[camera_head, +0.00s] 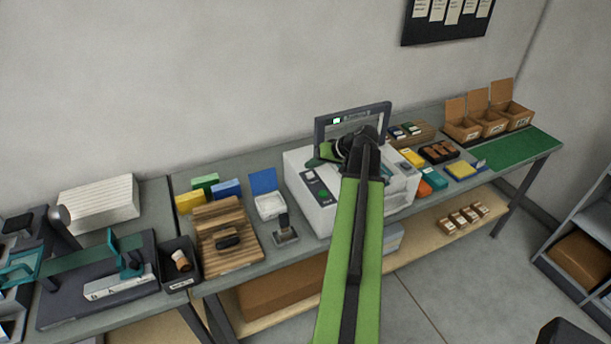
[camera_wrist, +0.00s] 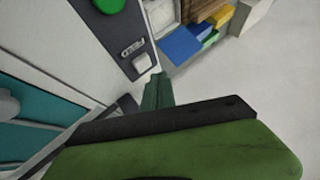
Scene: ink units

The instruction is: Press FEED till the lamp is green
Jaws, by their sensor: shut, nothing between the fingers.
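The white printer-like unit (camera_head: 310,206) stands on the bench with its dark framed lid (camera_head: 387,107) raised. The dark control panel (camera_head: 320,188) is on the unit's left front; in the wrist view the panel (camera_wrist: 128,42) bears a round green button (camera_wrist: 108,4) at the top edge. Its lettering is unreadable. My gripper (camera_head: 318,158) is shut and empty, above the unit near the panel. In the wrist view its fingers (camera_wrist: 156,92) are apart from the green button.
A white pad box (camera_head: 270,206) with a blue lid and a stamp (camera_head: 285,233) stand left of the unit. Coloured boxes (camera_head: 191,202) and a wooden board (camera_head: 240,255) lie further left. Cartridges (camera_head: 433,179) stand close on the right.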

